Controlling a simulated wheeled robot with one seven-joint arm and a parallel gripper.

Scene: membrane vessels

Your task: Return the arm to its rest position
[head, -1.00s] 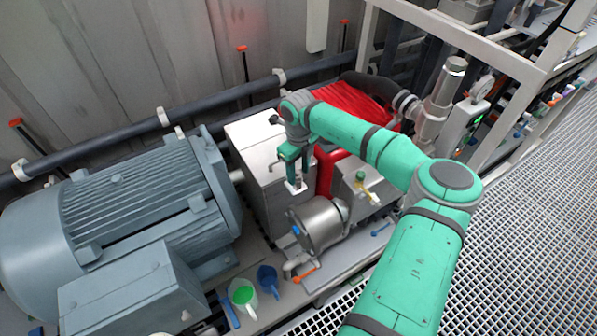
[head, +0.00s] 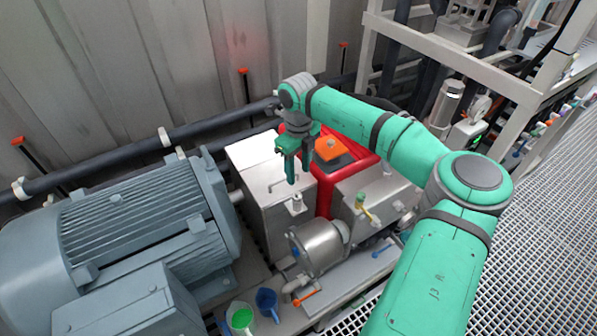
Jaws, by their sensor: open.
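My gripper (head: 297,178) points down from the end of my raised green arm (head: 370,130). It is open, with nothing seen between its fingers. In the picture its fingers lie in front of the silver box-shaped housing (head: 262,205); the exact gap to the housing cannot be told. My arm reaches in from the lower right, bends at the elbow and runs left to the gripper. Part of the red machine body (head: 327,200) behind is hidden by the arm. An orange block on a dark pad (head: 330,149) shows just right of the gripper.
A large grey motor (head: 140,220) fills the left. A steel pump (head: 318,248) with an orange lever (head: 306,297) sits below the gripper. A white frame (head: 480,70) rises at upper right, beside open grating (head: 545,200).

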